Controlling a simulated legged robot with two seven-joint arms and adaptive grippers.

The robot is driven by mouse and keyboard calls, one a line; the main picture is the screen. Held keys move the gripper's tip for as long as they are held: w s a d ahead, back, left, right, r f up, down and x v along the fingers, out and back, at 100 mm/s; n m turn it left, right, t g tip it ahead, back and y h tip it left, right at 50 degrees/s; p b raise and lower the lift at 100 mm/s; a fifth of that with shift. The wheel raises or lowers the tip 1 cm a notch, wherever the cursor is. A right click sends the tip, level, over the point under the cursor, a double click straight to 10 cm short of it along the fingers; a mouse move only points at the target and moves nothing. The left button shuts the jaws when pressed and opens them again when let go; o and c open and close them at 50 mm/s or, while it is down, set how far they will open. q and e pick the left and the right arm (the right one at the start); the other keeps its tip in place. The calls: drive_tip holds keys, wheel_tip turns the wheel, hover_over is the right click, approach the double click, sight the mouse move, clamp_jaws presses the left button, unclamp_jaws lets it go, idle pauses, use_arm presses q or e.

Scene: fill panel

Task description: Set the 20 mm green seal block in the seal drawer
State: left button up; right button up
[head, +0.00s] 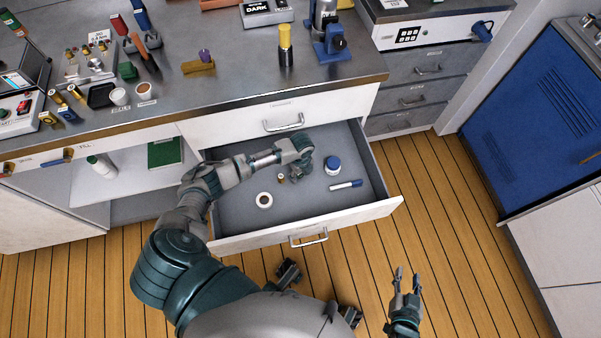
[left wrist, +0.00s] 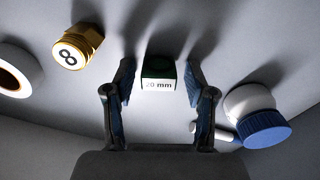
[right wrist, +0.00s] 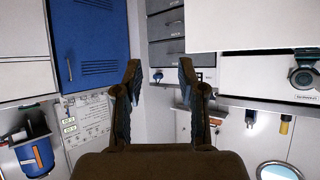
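The green seal block (left wrist: 158,83), with a white face marked "20 mm", sits on the drawer floor in the left wrist view. It lies between and just beyond the fingertips of my left gripper (left wrist: 158,72), which is open with a gap on each side of the block. In the head view my left gripper (head: 302,172) is down inside the open drawer (head: 235,215), and the block is hidden or too small to tell there. My right gripper (head: 407,272) is open and empty over the floor, right of the drawer; its spread fingers show in the right wrist view (right wrist: 160,78).
In the drawer lie a white tape roll (head: 264,200), a brass piece marked 8 (left wrist: 68,52), a blue-capped jar (head: 332,166) and a marker (head: 346,185). The cluttered counter (head: 225,100) is above the drawer.

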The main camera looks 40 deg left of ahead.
sight(303, 178)
use_arm(q)
drive_tip(key=shift+d+r, duration=0.15)
drive_tip(key=shift+d, duration=0.25)
drive_tip(key=shift+d+r, duration=0.2)
drive_tip(key=shift+d, duration=0.1)
drive_tip(key=shift+a+r, duration=0.1)
drive_tip(key=shift+r, duration=0.15)
drive_tip(key=r, duration=0.1)
drive_tip(key=a+r+p, duration=0.1)
drive_tip(key=r, duration=0.1)
drive_tip(key=r+p, duration=0.1)
drive_tip(key=shift+w+a+r, duration=0.1)
drive_tip(key=shift+a+r, duration=0.2)
drive_tip(key=shift+d+r, duration=0.35)
drive_tip(key=shift+r, duration=0.55)
drive_tip(key=shift+d+r, duration=0.2)
drive_tip(key=shift+d, duration=0.15)
use_arm(e)
drive_tip(key=s+d+f+g+h, duration=0.1)
drive_tip(key=s+d+f+g, duration=0.3)
drive_tip(key=s, duration=0.3)
drive_tip(key=shift+g, duration=0.5)
